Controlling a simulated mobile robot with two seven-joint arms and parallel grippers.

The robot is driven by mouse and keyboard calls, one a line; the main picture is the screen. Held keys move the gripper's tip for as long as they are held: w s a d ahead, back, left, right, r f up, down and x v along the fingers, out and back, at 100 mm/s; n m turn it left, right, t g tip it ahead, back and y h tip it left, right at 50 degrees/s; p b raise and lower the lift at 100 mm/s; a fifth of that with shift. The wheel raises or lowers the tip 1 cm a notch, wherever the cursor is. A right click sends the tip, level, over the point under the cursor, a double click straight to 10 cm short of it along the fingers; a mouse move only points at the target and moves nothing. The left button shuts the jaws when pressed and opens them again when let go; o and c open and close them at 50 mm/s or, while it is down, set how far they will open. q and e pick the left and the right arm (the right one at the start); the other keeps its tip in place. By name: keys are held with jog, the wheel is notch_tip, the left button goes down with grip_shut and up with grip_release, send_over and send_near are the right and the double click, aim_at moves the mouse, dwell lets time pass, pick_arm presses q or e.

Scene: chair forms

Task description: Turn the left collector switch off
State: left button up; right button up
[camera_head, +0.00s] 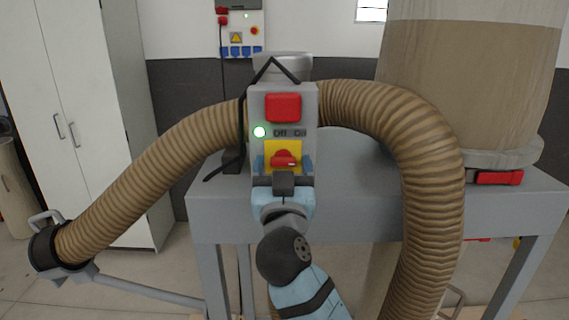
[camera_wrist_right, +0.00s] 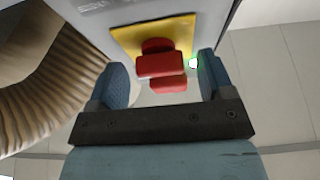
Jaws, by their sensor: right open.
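The collector's grey control box (camera_head: 283,103) stands in the middle of the head view. It bears a red button block (camera_head: 283,107), a lit green lamp (camera_head: 260,132), "Off" and "On" lettering, and a red rotary switch (camera_head: 285,158) on a yellow plate (camera_head: 270,150). My right gripper (camera_head: 284,165) is at the switch, its fingers on either side of it. In the right wrist view the open fingers (camera_wrist_right: 163,85) flank the red switch (camera_wrist_right: 161,64) with gaps on both sides. The yellow plate (camera_wrist_right: 124,40) lies behind it. My left gripper is not seen.
Ribbed brown hoses (camera_head: 430,150) arch out on both sides of the box. A grey table frame (camera_head: 350,200) stands behind. A large collector bag (camera_head: 470,80) is at the right, and a white cabinet (camera_head: 95,110) at the left. A wall socket panel (camera_head: 240,35) hangs behind.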

jog(key=c, duration=0.9)
